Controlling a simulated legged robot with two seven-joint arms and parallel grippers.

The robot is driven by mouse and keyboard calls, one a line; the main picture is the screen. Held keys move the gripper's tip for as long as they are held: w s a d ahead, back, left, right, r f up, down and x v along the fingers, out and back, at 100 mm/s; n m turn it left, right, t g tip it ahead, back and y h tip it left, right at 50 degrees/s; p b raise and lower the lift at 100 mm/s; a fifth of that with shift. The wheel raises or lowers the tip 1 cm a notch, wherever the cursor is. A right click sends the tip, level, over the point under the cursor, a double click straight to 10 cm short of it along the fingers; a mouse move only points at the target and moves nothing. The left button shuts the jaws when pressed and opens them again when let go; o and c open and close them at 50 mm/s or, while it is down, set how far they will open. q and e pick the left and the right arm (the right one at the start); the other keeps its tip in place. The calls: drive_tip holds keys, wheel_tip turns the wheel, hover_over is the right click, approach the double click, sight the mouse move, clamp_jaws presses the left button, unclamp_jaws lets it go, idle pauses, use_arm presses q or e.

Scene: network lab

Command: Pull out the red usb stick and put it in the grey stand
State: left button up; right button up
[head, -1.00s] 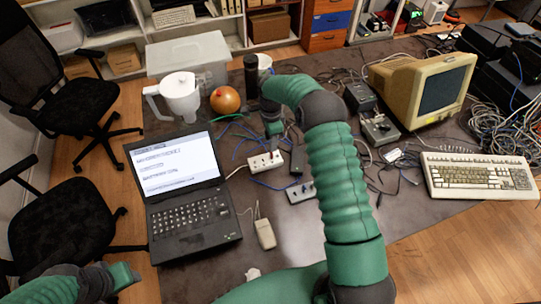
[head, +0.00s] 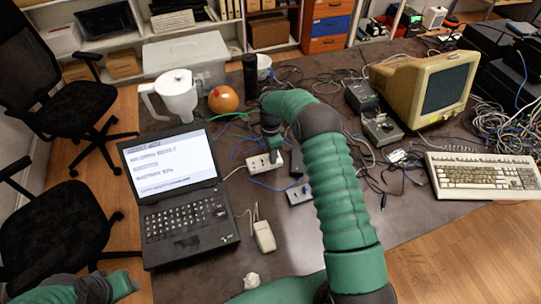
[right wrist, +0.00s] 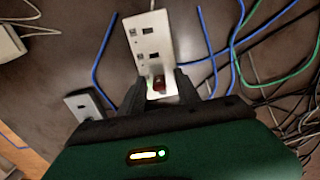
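The red usb stick (right wrist: 158,84) is in the near end of a white hub (right wrist: 150,45), which also shows in the head view (head: 262,164). My right gripper (right wrist: 160,92) is at that end of the hub, its dark fingers apart on either side of the stick, with gaps visible. In the head view my right gripper (head: 271,146) is just above the hub and hides the stick. A small grey block with a dark slot, apparently the grey stand (right wrist: 85,104), lies to the left; in the head view it (head: 299,194) is below the hub. My left gripper (head: 124,285) is at the lower left, its fingers unclear.
Blue cables (right wrist: 205,45) run beside the hub. The laptop (head: 180,200) and a beige adapter (head: 264,236) are to the left and front. A dark box (head: 297,163) is close right of the hub. The monitor (head: 425,90) and keyboard (head: 480,176) are farther right.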

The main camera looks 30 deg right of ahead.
idle(0.8)
clamp_jaws()
drive_tip(key=shift+r, duration=0.1)
idle(1.4)
drive_tip(key=shift+r+p, duration=2.25)
drive_tip(key=shift+r, duration=0.65)
drive_tip(key=shift+r+p, duration=1.4)
drive_tip(key=shift+r, duration=0.6)
drive_tip(key=shift+s, duration=0.1)
